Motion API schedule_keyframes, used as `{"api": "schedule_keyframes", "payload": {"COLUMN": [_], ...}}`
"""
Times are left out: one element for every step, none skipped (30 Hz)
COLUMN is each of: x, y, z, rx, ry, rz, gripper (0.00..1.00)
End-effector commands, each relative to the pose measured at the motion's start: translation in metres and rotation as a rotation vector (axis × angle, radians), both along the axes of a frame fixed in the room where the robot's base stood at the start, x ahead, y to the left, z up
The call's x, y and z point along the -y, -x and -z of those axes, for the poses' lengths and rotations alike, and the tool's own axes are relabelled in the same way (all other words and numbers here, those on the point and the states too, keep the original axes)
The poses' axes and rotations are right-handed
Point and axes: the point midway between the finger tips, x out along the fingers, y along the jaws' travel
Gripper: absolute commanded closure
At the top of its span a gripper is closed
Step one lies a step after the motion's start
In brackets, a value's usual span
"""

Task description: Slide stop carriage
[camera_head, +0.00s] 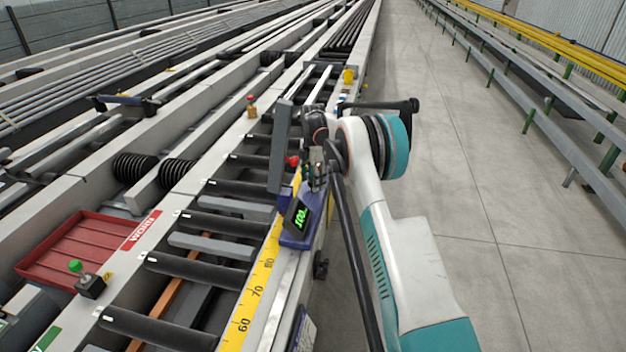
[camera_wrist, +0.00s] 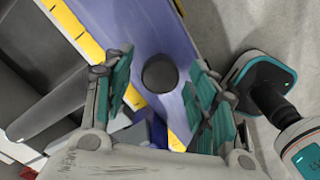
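The blue stop carriage (camera_head: 297,239) sits on the rail beside the roller table, with a lit green display (camera_head: 300,216) that seems to read about 100. A grey upright stop plate (camera_head: 279,147) stands at its roller side, and a red ball (camera_head: 292,161) shows near my gripper. In the wrist view, the carriage's blue surface (camera_wrist: 155,25) carries a dark round knob (camera_wrist: 159,74). My gripper (camera_wrist: 160,62) is open, its teal-padded fingers on either side of the knob with visible gaps. In the head view, my arm partly hides the gripper and the knob.
A yellow scale (camera_head: 256,292) marked 60, 70 and 80 runs along the rail. Dark rollers (camera_head: 200,268) lie left of it. A red tray (camera_head: 85,247) and a green-topped control (camera_head: 88,282) are farther left. Open concrete floor (camera_head: 480,230) lies to the right.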

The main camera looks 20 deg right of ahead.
Motion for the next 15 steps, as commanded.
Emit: {"api": "schedule_keyframes", "payload": {"x": [0.0,0.0,0.0,0.0,0.0,0.0,0.0,0.0,0.0,0.0,0.0,0.0,0.0,0.0,0.0], "y": [0.0,0.0,0.0,0.0,0.0,0.0,0.0,0.0,0.0,0.0,0.0,0.0,0.0,0.0,0.0], "z": [0.0,0.0,0.0,0.0,0.0,-0.001,-0.002,-0.003,-0.006,-0.009,-0.013,-0.019,-0.024,-0.03,-0.038], "rx": [0.0,0.0,0.0,0.0,0.0,0.0,0.0,0.0,0.0,0.0,0.0,0.0,0.0,0.0,0.0], "ry": [0.0,0.0,0.0,0.0,0.0,0.0,0.0,0.0,0.0,0.0,0.0,0.0,0.0,0.0,0.0], "rz": [0.0,0.0,0.0,0.0,0.0,0.0,0.0,0.0,0.0,0.0,0.0,0.0,0.0,0.0,0.0], "gripper": [0.47,0.47,0.47,0.47,0.47,0.47,0.47,0.47,0.47,0.47,0.47,0.47,0.47,0.47,0.47]}}
